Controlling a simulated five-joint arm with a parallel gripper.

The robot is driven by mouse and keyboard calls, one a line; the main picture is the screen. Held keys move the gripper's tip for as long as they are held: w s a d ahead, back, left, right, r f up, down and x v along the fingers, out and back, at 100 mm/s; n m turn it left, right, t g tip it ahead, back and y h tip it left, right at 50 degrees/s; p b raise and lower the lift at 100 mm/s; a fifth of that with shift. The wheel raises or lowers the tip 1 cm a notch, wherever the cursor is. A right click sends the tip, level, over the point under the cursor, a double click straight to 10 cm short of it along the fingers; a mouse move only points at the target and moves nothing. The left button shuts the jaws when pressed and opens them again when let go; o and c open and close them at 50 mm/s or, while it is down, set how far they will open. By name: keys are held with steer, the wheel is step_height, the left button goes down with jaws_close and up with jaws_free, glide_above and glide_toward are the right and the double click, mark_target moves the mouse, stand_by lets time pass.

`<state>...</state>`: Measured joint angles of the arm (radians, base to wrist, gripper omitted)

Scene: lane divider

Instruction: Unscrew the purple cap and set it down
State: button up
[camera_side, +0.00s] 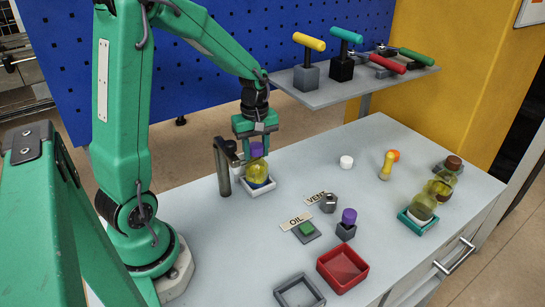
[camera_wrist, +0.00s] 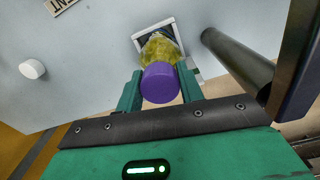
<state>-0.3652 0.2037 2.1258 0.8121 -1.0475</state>
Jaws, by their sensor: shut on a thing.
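The purple cap (camera_side: 256,150) is on top of a bottle of yellow liquid (camera_side: 257,172), at the neck; no gap shows between them. The bottle stands upright in a white square holder (camera_side: 262,189) beside a dark post. My gripper (camera_side: 256,143) points down from above and is shut on the cap. In the wrist view the cap (camera_wrist: 160,83) sits between the two green fingers of my gripper (camera_wrist: 160,88). The bottle (camera_wrist: 160,48) shows just beyond it, its lower part within the holder (camera_wrist: 139,36).
A dark post (camera_side: 222,167) with a bracket stands close left of the bottle. To the right are a white puck (camera_side: 346,161), a purple-topped grey block (camera_side: 347,223), a red tray (camera_side: 343,268), a grey tray (camera_side: 299,291) and more bottles (camera_side: 424,204). The tabletop between holder and puck is clear.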

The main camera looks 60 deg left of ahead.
stand_by(0.4)
steer(key=shift+n, duration=0.9)
steer(key=o, duration=0.6)
steer(key=shift+m, duration=0.9)
steer(key=shift+m, duration=0.8)
